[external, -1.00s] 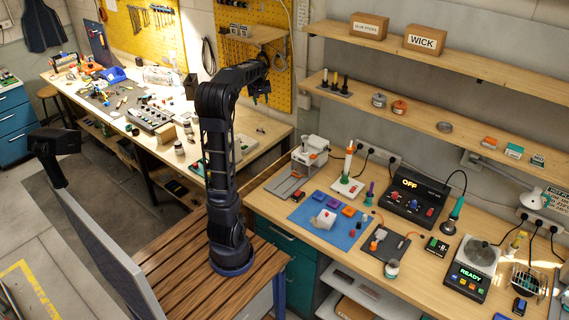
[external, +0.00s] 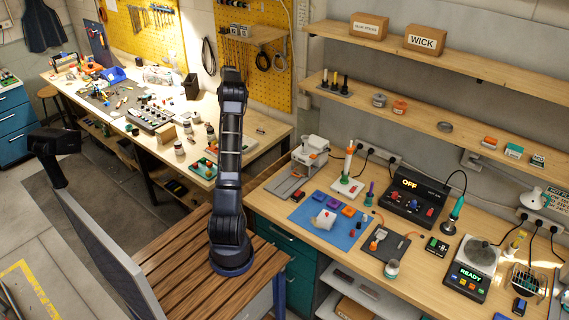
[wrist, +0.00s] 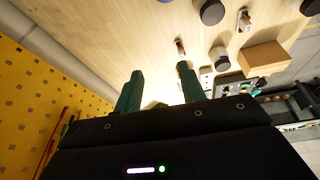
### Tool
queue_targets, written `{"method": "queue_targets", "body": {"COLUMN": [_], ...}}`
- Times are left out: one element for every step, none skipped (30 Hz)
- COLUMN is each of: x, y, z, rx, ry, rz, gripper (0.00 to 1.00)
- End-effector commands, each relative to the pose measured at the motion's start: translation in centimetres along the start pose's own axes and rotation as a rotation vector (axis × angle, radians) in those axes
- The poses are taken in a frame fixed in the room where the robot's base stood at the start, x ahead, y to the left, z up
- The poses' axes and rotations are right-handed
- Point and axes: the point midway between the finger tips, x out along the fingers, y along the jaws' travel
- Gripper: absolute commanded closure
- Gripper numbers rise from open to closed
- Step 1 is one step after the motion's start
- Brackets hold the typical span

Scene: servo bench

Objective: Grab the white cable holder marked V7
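I cannot read a V7 mark in any view, so I cannot tell for sure which thing is the cable holder. A small white block-like thing (external: 324,219) sits on the blue mat (external: 298,214) of the right bench. A white thing with a dark and orange part (wrist: 244,20) lies on wood in the wrist view. My gripper (wrist: 159,72) has its two green fingers apart with nothing seen held between them. In the external view my arm reaches up and away toward the left bench; its fingers are hidden there.
Black-lidded jars (wrist: 211,12) and a cardboard box (wrist: 264,58) stand on the bench in the wrist view. A yellow pegboard (wrist: 30,100) is close on the left. The right bench holds a scale (external: 474,262) and a control box (external: 412,197). Shelves (external: 430,118) hang above it.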

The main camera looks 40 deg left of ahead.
Motion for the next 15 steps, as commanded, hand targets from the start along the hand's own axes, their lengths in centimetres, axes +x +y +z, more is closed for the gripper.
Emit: {"method": "queue_targets", "body": {"x": [2.2, 3.2, 4.6, 5.7, 6.6, 8.0, 8.8, 9.7, 10.7, 11.4, 12.0, 12.6, 13.0, 13.4, 13.7], "y": [-0.4, -0.7, -1.0, -1.3, -1.6, -2.0, -2.2, -2.5, -2.8, -3.0, -3.2, -3.4, -3.6, -3.7, -3.8], "z": [-1.3, -2.1, -3.0, -3.6, -4.3, -5.1, -5.6, -6.1, -6.7, -7.0, -7.4, -7.7, -7.9, -8.1, -8.3], "rx": [-0.025, -0.039, -0.058, -0.072, -0.085, -0.101, -0.113, -0.123, -0.135, -0.144, -0.152, -0.160, -0.165, -0.169, -0.173], "ry": [0.005, 0.009, 0.014, 0.018, 0.022, 0.026, 0.030, 0.033, 0.037, 0.040, 0.042, 0.045, 0.047, 0.048, 0.050], "rz": [-0.017, -0.025, -0.037, -0.045, -0.053, -0.063, -0.069, -0.075, -0.082, -0.087, -0.092, -0.096, -0.099, -0.102, -0.104], "gripper": [0.60, 0.60, 0.60, 0.60, 0.60, 0.60, 0.60, 0.60, 0.60, 0.60, 0.60, 0.60, 0.60, 0.60, 0.60]}}
